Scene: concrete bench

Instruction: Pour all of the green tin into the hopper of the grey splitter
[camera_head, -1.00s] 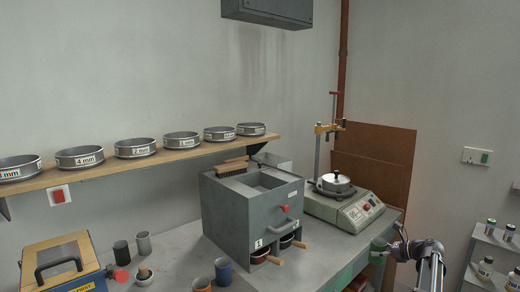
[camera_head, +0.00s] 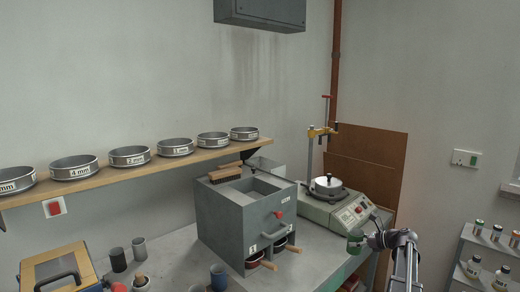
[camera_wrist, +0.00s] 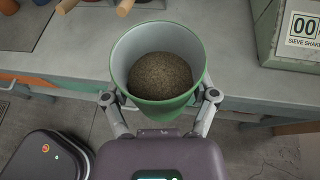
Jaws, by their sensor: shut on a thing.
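The green tin (camera_wrist: 160,107) is upright in my gripper (camera_wrist: 160,110), with a finger on each side of it. Brown granular material fills its lower part in the wrist view. In the head view the tin (camera_head: 355,243) is at the bench's front edge, right of the splitter and apart from it. The grey splitter (camera_head: 222,218) stands on the bench with its open hopper (camera_head: 256,190) on top. Its front has a red knob, and pans with wooden handles sit in its lower openings.
A sieve shaker (camera_head: 335,208) stands right of the splitter. A brush (camera_head: 225,174) lies on the splitter's back top edge. Several cups and a mortar stand left of it. A shelf (camera_head: 150,165) with sieves runs along the wall behind. A grey box hangs above.

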